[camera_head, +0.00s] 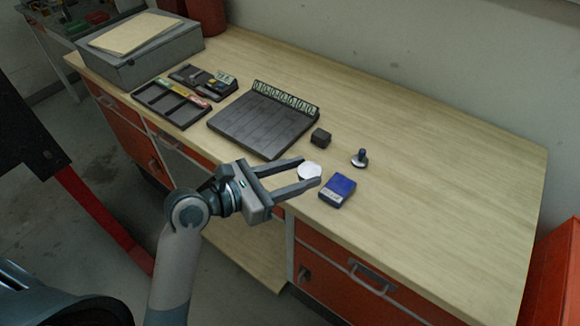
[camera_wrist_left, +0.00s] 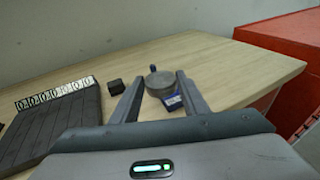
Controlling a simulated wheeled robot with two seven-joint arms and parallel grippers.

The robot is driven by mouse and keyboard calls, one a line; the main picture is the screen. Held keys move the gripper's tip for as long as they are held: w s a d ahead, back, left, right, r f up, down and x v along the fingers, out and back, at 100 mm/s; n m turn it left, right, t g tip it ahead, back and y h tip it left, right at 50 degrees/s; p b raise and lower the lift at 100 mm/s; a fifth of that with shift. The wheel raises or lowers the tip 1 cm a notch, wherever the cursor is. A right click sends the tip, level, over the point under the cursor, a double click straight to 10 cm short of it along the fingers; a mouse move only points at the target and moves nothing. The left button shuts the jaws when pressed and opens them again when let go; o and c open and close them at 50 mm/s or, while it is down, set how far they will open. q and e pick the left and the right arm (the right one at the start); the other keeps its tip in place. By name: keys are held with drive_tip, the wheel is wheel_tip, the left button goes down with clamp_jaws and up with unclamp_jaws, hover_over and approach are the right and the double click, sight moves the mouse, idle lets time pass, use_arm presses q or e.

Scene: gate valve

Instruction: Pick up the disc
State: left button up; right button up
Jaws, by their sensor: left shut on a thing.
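The disc (camera_head: 309,170) is a small round plate, pale in the head view and grey in the left wrist view (camera_wrist_left: 160,81). It sits between the fingertips of my left gripper (camera_head: 311,172), which is shut on it, with one finger on each side. The gripper reaches in over the front part of the workbench (camera_head: 430,200). It also shows in the left wrist view (camera_wrist_left: 157,85). I cannot tell whether the disc touches the bench top. My right gripper is not in view.
A blue box (camera_head: 338,190) lies just right of the fingertips. A dark block (camera_head: 320,137) and a small knobbed part (camera_head: 360,159) stand behind. The bench's right side is clear.

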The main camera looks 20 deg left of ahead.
use_arm(q)
drive_tip(key=shift+s+d+r, duration=0.6)
drive_tip(key=shift+s+d, duration=0.1)
drive_tip(key=shift+s, duration=0.1)
drive_tip(key=shift+w, duration=0.1)
